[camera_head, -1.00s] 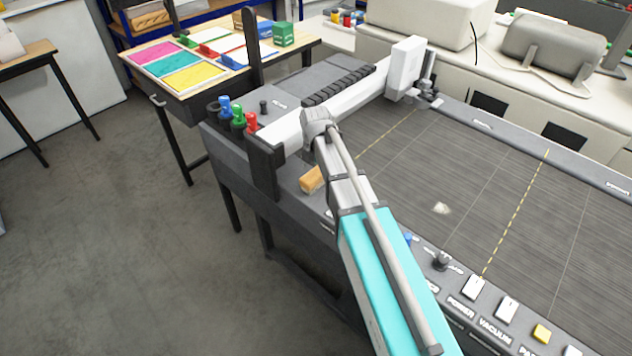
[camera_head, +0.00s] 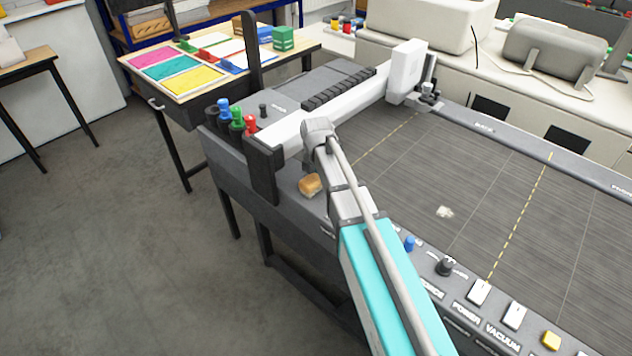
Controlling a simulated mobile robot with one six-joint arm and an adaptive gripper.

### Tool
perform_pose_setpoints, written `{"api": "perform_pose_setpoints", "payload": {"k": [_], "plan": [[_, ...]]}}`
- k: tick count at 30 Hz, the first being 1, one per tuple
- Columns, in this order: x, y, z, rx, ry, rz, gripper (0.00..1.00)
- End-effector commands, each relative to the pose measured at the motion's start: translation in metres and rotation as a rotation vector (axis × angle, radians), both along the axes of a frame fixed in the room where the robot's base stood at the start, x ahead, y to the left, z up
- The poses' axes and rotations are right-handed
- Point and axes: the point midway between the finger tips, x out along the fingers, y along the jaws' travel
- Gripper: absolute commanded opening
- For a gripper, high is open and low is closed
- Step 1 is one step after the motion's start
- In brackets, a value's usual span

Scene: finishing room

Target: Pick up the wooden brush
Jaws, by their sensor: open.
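A small wooden block-shaped piece, which looks like the wooden brush (camera_head: 310,186), lies on the dark front-left border of the flatbed machine. My arm reaches from the bottom right up past its right side and may cover part of it; no bristles can be made out. My gripper cannot be seen; the arm's own links seem to hide it, so I cannot tell how close it is to the brush.
The flatbed (camera_head: 500,190) carries a white gantry beam (camera_head: 280,132), with a dark end plate (camera_head: 264,172) just left of the brush. Blue, green and red knobbed tools (camera_head: 237,120) stand behind it. Buttons (camera_head: 480,291) line the front edge. Open floor lies left.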

Motion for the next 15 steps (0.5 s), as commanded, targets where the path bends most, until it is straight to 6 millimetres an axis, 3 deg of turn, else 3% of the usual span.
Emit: {"api": "perform_pose_setpoints", "payload": {"k": [3,15], "plan": [[-0.0001,0.0001,0.0000,0.000,0.000,0.000,1.00],[-0.0001,0.0004,-0.0001,0.000,0.000,0.000,0.26]]}}
